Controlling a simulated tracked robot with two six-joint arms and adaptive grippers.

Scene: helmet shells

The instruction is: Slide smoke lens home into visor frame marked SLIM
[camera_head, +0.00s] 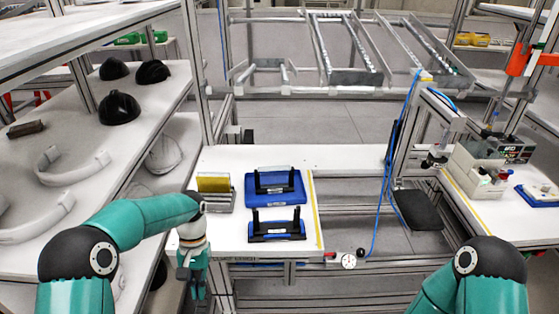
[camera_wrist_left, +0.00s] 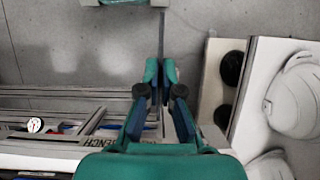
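My left gripper (camera_head: 191,280) hangs beside the bench's front left corner. In the left wrist view its fingers (camera_wrist_left: 161,75) are close together around a thin dark strip, which looks like the smoke lens (camera_wrist_left: 162,35) seen edge-on; the lens is not clear in the head view. Two black visor frames stand on the bench in blue holders: a rear frame (camera_head: 275,182) with a pale panel behind it, and a front frame (camera_head: 277,227). Their labels are too small to read, so I cannot tell which is SLIM. My right gripper is out of view.
A lens rack (camera_head: 218,201) with a yellow lens (camera_head: 214,184) stands left of the frames. Shelves with black helmet shells (camera_head: 119,108) flank the bench on the left. A post (camera_head: 196,80) rises at its rear left. The bench top right of the rear frame is clear.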

